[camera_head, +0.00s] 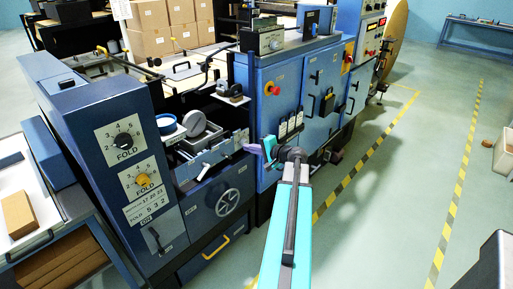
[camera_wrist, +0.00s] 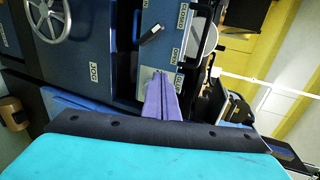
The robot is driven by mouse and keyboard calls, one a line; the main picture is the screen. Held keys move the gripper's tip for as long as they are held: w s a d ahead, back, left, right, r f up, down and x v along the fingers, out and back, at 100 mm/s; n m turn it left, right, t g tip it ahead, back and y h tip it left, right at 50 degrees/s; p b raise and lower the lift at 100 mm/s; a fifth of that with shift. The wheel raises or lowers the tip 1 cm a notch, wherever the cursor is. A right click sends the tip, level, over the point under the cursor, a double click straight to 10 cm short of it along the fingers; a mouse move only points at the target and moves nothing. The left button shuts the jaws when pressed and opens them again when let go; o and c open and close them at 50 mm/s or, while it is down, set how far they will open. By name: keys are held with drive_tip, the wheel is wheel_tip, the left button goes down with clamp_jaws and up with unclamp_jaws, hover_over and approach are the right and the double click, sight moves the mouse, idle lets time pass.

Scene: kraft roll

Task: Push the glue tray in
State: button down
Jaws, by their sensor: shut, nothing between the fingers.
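My gripper (camera_head: 248,148) is at the right end of the tray front. Its purple fingers (camera_wrist: 158,80) are shut together and empty. Their tips overlap the panel's edge in the wrist view; I cannot tell whether they touch it. The tray's inner end is hidden inside the machine.
A dark blue column with FOLD dials (camera_head: 125,145) stands left of the tray. A handwheel (camera_head: 228,202) is below it. A blue cabinet with a red button (camera_head: 272,89) stands to the right. Open floor (camera_head: 405,190) with striped yellow-black lines lies at right.

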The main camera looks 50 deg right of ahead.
sight(233, 142)
drive_tip(key=shift+r+p+x, duration=0.2)
drive_tip(key=shift+p+x, duration=0.15)
drive_tip(key=shift+x, duration=0.8)
drive_tip(key=shift+r+p+x, duration=0.15)
drive_tip(key=shift+p+x, duration=0.2)
drive_tip(key=shift+x, duration=0.8)
drive_tip(key=shift+r+p+x, duration=0.2)
drive_tip(key=shift+p+x, duration=0.15)
drive_tip(key=shift+x, duration=0.8)
drive_tip(key=shift+w, duration=0.15)
drive_tip(key=shift+d, duration=0.35)
drive_tip(key=shift+a, duration=0.2)
drive_tip(key=shift+w, duration=0.1)
